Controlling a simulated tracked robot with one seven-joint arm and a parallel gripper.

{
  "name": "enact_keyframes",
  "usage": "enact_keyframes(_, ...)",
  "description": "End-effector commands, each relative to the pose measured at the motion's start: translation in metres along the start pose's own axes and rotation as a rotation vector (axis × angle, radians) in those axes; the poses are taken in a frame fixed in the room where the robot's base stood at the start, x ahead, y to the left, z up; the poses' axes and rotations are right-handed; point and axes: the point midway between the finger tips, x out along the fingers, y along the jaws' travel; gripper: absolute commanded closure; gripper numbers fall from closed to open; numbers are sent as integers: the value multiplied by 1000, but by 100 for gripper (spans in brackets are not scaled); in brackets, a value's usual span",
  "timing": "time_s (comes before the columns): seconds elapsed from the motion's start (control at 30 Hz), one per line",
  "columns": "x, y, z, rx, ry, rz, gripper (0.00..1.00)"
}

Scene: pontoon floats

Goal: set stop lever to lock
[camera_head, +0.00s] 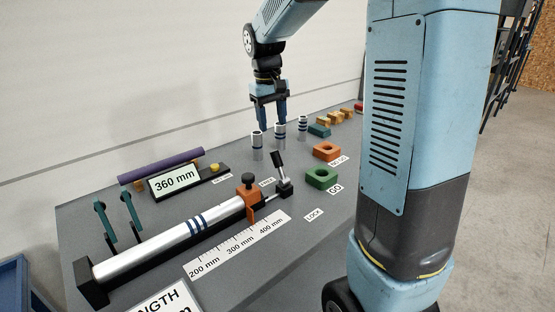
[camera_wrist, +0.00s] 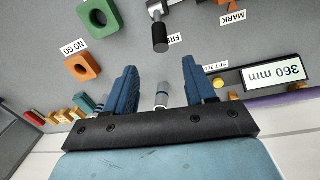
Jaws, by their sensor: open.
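The stop lever (camera_head: 278,160) is a short metal arm with a black grip at the right end of the silver tube fixture. It leans up and back, on the side of the FREE label (camera_head: 267,182); the LOCK label (camera_head: 314,214) lies on the table toward the front right. In the wrist view the lever's black grip (camera_wrist: 161,38) points toward my fingers, beside the partly hidden FREE label. My gripper (camera_head: 270,126) is open, pointing down above the back of the table, behind the lever. Its blue fingers (camera_wrist: 160,62) are apart from the lever. A silver banded peg (camera_wrist: 162,95) shows between them.
Silver banded pegs (camera_head: 257,146) stand close to my gripper. An orange NO GO block (camera_head: 326,152) and a green GO block (camera_head: 322,177) lie to the right. An orange stop (camera_head: 248,190) sits on the tube (camera_head: 180,236). The 360 mm display (camera_head: 174,182) stands at the left.

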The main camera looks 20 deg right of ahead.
Motion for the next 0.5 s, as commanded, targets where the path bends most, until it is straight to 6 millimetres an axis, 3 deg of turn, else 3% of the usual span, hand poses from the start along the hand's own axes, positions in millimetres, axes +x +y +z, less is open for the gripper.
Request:
enact_keyframes(0.17, 18, 0, 0, -1, -5, 0, 45)
enact_keyframes(0.5, 77, 0, 1, 0, -5, 0, 45)
